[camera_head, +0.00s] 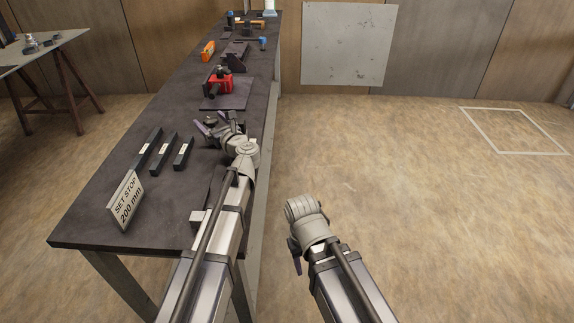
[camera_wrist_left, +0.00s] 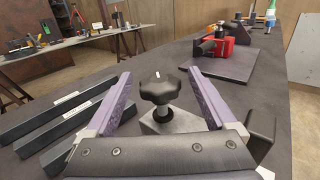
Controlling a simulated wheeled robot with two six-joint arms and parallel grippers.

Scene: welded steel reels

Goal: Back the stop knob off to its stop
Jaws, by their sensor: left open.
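The stop knob (camera_wrist_left: 160,88) is black and lobed, with a short white mark on top. It stands on a grey metal block (camera_wrist_left: 170,122) in the left wrist view. My left gripper (camera_wrist_left: 159,76) is open, with one purple finger on each side of the knob and visible gaps between. In the head view my left gripper (camera_head: 212,121) is at the bench's right part, and the knob there is small and partly hidden. My right gripper (camera_head: 295,255) hangs off the bench on the right; only a bit of a finger shows. The "SET STOP 200 mm" sign (camera_head: 126,201) stands at the bench's near end.
Several dark labelled bars (camera_head: 165,152) lie left of my left gripper. A red clamp-like device (camera_head: 218,80) on a dark plate (camera_head: 228,98) stands beyond it. An orange object (camera_head: 208,50) and other tools lie farther back. The floor right of the bench is clear.

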